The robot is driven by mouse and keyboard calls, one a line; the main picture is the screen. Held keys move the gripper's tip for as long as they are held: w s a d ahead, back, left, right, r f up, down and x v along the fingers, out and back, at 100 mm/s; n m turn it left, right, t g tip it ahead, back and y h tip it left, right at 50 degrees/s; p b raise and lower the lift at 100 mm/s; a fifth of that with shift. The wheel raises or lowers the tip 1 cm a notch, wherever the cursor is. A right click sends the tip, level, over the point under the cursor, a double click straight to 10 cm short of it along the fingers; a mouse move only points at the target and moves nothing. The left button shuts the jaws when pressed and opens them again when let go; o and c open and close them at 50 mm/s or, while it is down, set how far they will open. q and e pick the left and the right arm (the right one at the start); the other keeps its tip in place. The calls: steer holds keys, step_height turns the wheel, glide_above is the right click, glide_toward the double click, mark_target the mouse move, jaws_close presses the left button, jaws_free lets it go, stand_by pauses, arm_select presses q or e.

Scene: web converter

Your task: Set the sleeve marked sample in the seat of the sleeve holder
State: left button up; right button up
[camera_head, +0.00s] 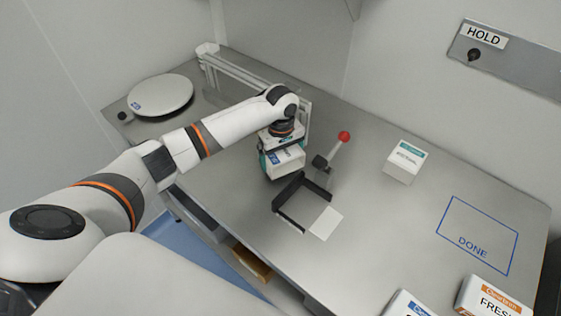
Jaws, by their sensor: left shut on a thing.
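The sleeve holder, a black angled bracket (289,190), lies just in front of and below the held sleeve. Its seat looks empty, with a pale pad (326,223) at its right. A lever with a red knob (344,136) stands behind the holder. My right gripper is not in view.
A white box with a teal label (405,161) stands right of the lever. A blue outline marked DONE (478,236) is empty. At the front right are an orange-labelled box (493,299) and a partly cut-off blue-labelled box (407,304). A round white plate (160,95) is at the far left.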

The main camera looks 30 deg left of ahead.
arm_select(q)
steer(key=shift+s+f, duration=0.15)
steer(key=shift+f, duration=1.4)
steer(key=shift+f+p, duration=0.15)
steer(key=shift+p, duration=0.15)
steer(key=o, duration=0.6)
